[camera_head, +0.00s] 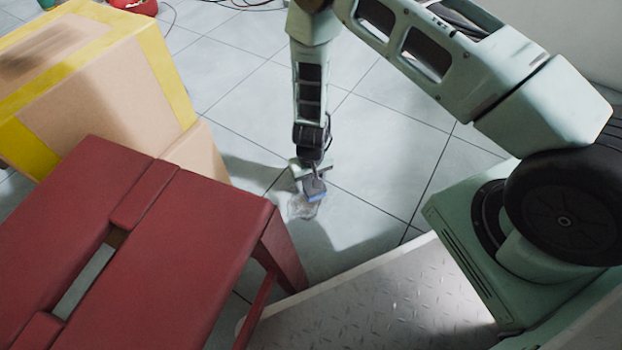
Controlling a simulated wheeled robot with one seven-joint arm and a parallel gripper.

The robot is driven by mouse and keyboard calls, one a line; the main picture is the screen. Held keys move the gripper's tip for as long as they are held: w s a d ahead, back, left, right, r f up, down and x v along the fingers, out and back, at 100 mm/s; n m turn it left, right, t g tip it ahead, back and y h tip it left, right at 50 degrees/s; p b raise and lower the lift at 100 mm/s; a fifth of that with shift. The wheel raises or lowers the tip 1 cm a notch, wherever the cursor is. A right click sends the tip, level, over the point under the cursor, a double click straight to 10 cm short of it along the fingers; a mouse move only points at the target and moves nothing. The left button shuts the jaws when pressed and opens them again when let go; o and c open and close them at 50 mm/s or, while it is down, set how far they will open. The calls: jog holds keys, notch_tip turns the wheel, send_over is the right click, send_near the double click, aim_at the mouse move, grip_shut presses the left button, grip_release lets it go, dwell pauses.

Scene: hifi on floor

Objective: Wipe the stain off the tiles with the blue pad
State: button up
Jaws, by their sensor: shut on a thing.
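The blue pad (315,189) is small in the head view, at the lower end of my arm. My gripper (312,176) points down and is shut on the pad. The stain (302,207) is a greyish smudge on the pale tiles (385,155), just below and left of the pad in the picture. The pad overlaps the stain's upper right edge in view. I cannot tell whether the pad touches the floor. Part of the stain may be hidden behind the pad.
A red wooden stool (200,235) stands at the lower left, its leg close to the stain. A cardboard box (120,105) with yellow tape stands behind it. Cables (240,6) and a red object (136,6) lie at the back. Tiles right of the stain are clear.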

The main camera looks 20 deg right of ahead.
jog(key=shift+f, duration=0.45)
